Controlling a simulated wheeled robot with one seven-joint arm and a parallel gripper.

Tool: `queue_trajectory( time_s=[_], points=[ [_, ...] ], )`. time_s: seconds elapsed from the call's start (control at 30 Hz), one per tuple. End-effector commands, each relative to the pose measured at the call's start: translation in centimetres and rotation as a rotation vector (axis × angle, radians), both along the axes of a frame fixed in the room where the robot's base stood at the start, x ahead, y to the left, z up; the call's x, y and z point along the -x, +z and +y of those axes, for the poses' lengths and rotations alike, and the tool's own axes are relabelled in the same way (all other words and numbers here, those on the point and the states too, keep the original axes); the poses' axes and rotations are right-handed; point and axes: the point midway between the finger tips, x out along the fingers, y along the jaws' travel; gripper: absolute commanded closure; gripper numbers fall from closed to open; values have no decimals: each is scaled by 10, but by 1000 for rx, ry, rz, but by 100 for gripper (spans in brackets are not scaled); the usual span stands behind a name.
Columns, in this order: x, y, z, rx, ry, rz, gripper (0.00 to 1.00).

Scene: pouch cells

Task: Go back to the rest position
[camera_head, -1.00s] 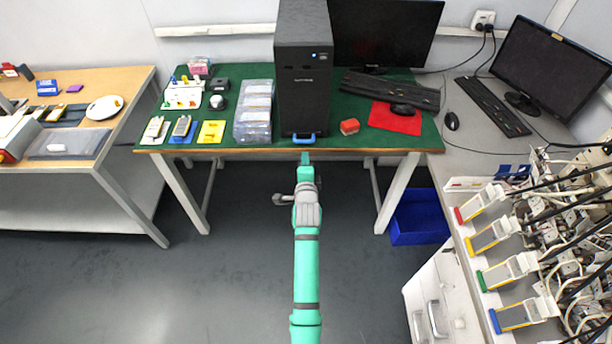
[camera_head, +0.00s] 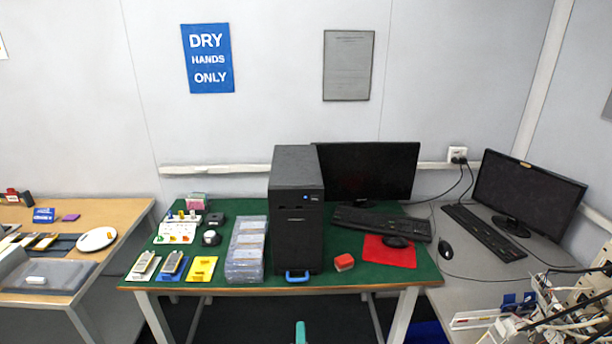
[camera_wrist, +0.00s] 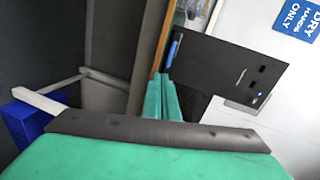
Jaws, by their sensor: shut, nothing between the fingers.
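My gripper (camera_wrist: 161,80) shows as two teal fingers side by side in the middle of the wrist view. They are shut with nothing between them. In the head view only a small teal tip (camera_head: 300,333) shows at the bottom edge, in front of the table's front edge; the rest of my arm is out of that view. In the wrist view the black computer tower (camera_wrist: 225,70) appears tilted beyond the fingers, apart from them.
The green-topped table (camera_head: 330,280) carries the tower (camera_head: 296,225), clear boxes (camera_head: 247,250), pouch-cell holders (camera_head: 172,265), a red block (camera_head: 344,262) and a monitor (camera_head: 366,185). A wooden table (camera_head: 130,212) stands left. Cabled equipment (camera_head: 560,310) is at right. A blue bin (camera_wrist: 25,122) sits low.

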Motion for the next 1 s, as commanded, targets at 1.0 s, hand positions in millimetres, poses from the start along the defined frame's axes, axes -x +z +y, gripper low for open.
queue_trajectory(
  time_s=[1.0],
  points=[
    [364, -26, -16, 1044, 205, -8, 100]
  ],
)
